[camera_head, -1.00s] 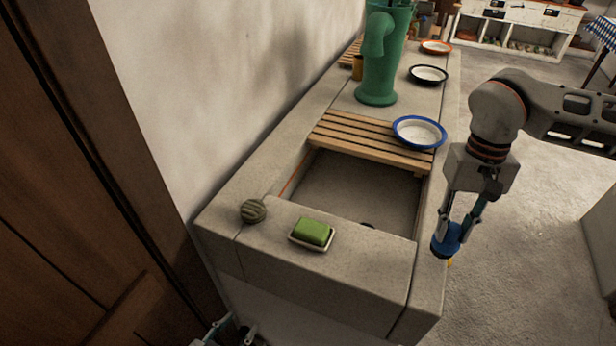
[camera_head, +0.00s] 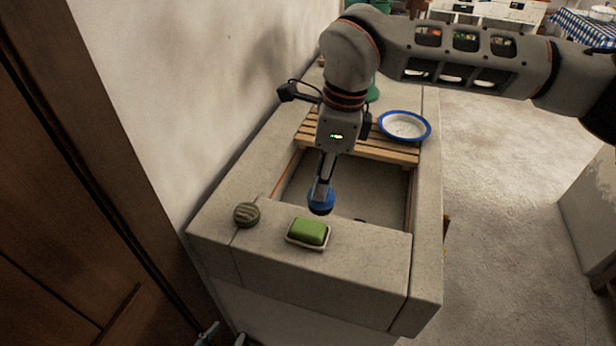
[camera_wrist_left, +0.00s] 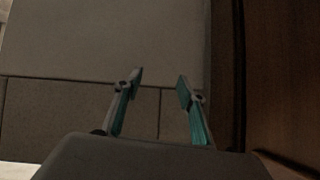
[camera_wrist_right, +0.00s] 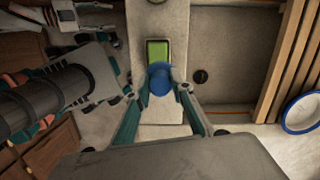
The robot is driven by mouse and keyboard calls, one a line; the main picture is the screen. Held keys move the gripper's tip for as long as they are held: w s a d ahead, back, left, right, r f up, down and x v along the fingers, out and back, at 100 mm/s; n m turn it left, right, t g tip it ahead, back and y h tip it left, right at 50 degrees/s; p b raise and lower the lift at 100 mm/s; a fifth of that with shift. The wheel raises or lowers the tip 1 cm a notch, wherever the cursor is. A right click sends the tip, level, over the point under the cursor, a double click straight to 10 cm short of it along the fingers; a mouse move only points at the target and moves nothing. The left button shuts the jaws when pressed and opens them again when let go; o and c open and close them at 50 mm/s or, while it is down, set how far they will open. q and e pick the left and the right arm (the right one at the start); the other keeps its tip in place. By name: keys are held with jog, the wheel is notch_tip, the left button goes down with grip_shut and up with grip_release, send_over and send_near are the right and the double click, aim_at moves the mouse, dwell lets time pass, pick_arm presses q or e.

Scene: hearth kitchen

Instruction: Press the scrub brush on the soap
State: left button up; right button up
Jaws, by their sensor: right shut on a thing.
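The green soap (camera_head: 309,231) lies in a white dish (camera_head: 293,240) on the front ledge of the stone sink. My right gripper (camera_head: 322,183) is shut on the blue scrub brush (camera_head: 321,201) and holds it above the sink basin, just behind the soap in the head view. In the right wrist view the brush (camera_wrist_right: 159,79) is between the fingers and overlaps the near end of the soap (camera_wrist_right: 157,50); they look apart. My left gripper (camera_wrist_left: 158,82) is open and empty, low in front of the sink; its tips show at the bottom edge of the head view (camera_head: 225,338).
A round striped object (camera_head: 246,214) sits on the ledge left of the soap. A wooden slatted rack (camera_head: 375,147) spans the basin, with a blue-rimmed plate (camera_head: 404,125) on it. A wall and a brown wooden door (camera_head: 70,230) border the left. The drain (camera_wrist_right: 201,77) shows in the basin.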

aim_at(309, 195)
jog(key=shift+s+a+r+m, duration=0.1)
jog(key=shift+a+r+m, duration=0.05)
jog(key=shift+a+m, duration=0.45)
jog(key=shift+s+a+r+m, duration=0.1)
jog(key=shift+a+r+m, duration=0.05)
jog(key=shift+a+m, duration=0.45)
jog(key=shift+f+b, duration=0.5)
jog(key=shift+f, duration=0.3)
notch_tip(309, 195, down, 3)
jog(key=shift+f+b, duration=0.2)
jog(key=shift+b, duration=0.8)
jog(key=shift+f+b, duration=0.3)
jog(key=shift+f, duration=0.15)
pick_arm(q)
jog(key=shift+w+a+f, duration=0.2)
jog(key=shift+a+f, duration=0.05)
jog(key=shift+f, duration=0.35)
jog(key=shift+w+a+f, duration=0.2)
jog(key=shift+f, duration=0.35)
jog(key=shift+w, duration=0.1)
jog(key=shift+d, duration=0.1)
jog(key=shift+s+f, duration=0.35)
jog(key=shift+s, duration=0.2)
pick_arm(e)
jog(key=shift+f, duration=0.2)
pick_arm(q)
jog(key=shift+w+r, duration=0.1)
jog(key=shift+w, duration=0.3)
pick_arm(e)
jog(key=shift+f, duration=0.3)
